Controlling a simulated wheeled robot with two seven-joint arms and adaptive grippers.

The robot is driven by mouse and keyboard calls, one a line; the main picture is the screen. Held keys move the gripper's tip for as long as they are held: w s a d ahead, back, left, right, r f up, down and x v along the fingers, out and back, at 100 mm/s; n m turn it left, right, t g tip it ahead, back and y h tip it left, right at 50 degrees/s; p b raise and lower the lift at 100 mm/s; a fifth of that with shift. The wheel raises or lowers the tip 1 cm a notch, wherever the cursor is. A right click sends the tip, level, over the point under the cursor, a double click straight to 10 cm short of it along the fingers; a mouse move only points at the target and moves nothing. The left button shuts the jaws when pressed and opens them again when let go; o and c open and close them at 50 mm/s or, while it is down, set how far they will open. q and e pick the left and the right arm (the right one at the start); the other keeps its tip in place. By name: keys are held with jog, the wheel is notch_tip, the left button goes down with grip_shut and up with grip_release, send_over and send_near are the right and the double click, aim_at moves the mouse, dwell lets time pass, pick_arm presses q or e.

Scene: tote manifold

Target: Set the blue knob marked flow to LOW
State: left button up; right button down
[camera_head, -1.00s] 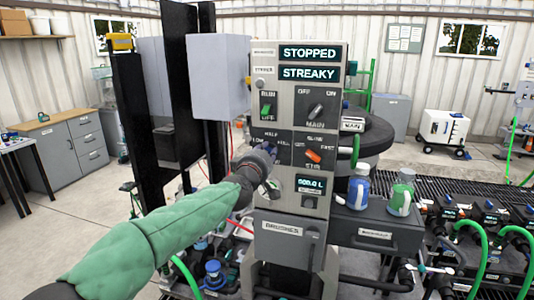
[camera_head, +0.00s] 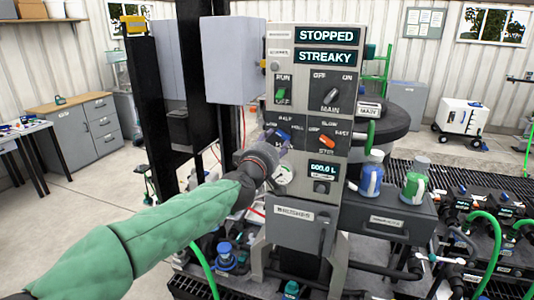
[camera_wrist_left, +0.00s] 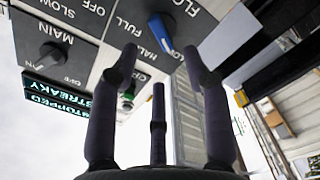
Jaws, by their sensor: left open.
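The blue flow knob (camera_head: 283,134) is on the grey control panel (camera_head: 340,205), on the plate at the left of its middle row, partly hidden by my left gripper in the head view. In the left wrist view the blue knob (camera_wrist_left: 161,33) shows as a blue bar, near HALF and FULL lettering on an upside-down panel. Its exact setting I cannot tell. My left gripper (camera_head: 277,146) is just in front of the knob. In the left wrist view its open fingers (camera_wrist_left: 165,65) spread around the knob's line of sight, seemingly apart from it. My right gripper is out of view.
A grey box (camera_head: 232,58) juts out at upper left. Bottles (camera_head: 371,175) stand at right.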

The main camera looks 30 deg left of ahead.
pick_arm(q)
jog(key=v, duration=0.6)
dwell(0.4)
